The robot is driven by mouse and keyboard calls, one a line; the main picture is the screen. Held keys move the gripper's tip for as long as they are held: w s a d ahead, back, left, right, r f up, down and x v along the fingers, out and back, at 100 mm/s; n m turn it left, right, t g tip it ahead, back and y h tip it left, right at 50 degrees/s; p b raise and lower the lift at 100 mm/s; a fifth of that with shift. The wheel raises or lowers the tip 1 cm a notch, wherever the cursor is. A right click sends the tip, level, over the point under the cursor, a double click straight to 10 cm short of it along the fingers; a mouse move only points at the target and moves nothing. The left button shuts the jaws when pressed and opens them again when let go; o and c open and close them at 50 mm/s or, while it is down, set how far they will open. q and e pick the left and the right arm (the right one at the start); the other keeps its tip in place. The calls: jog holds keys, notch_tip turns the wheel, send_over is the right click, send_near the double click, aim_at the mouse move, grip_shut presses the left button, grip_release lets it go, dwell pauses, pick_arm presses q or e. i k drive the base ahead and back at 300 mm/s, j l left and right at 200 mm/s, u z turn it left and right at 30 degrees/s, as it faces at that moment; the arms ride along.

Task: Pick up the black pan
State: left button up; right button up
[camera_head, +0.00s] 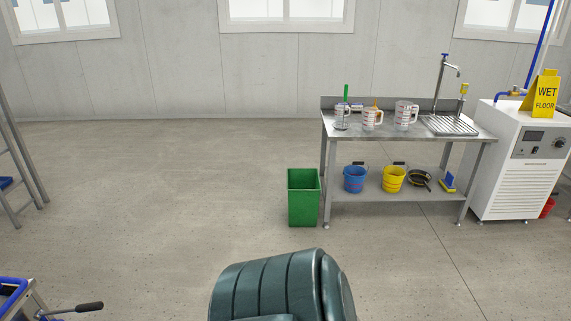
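The black pan (420,181) sits on the lower shelf of the steel table (345,207), towards its right end. It looks dark with a yellowish inside, and is small in view. A yellow bucket (393,181) stands to its left and a blue and yellow object (449,182) stands to its right. The upper table top is above the pan. Neither of my grippers is in view, so nothing shows of their fingers. I am some distance from the table.
A green bin (303,198) stands at the table's left end, and a blue bucket (355,179) is on the shelf. Jugs (372,118) stand on top. A white machine (521,165) bearing a yellow wet floor sign (541,95) is right. A ladder (20,160) is left. Open floor lies between.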

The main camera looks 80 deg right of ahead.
aim_at(420, 178)
jog(key=z, duration=3.75)
jog(key=i+l+z, duration=0.3)
jog(key=i, duration=0.4)
jog(key=i+z, duration=0.25)
jog(key=i, duration=0.4)
jog(key=i+l, duration=0.15)
jog(key=i, duration=1.8)
jog(key=i+l+u, duration=0.1)
jog(key=i+u, duration=0.3)
jog(key=i+l+u, duration=0.35)
jog(key=i, duration=0.25)
jog(key=i+l+u, duration=0.75)
jog(key=i+l, duration=0.1)
jog(key=l, duration=0.05)
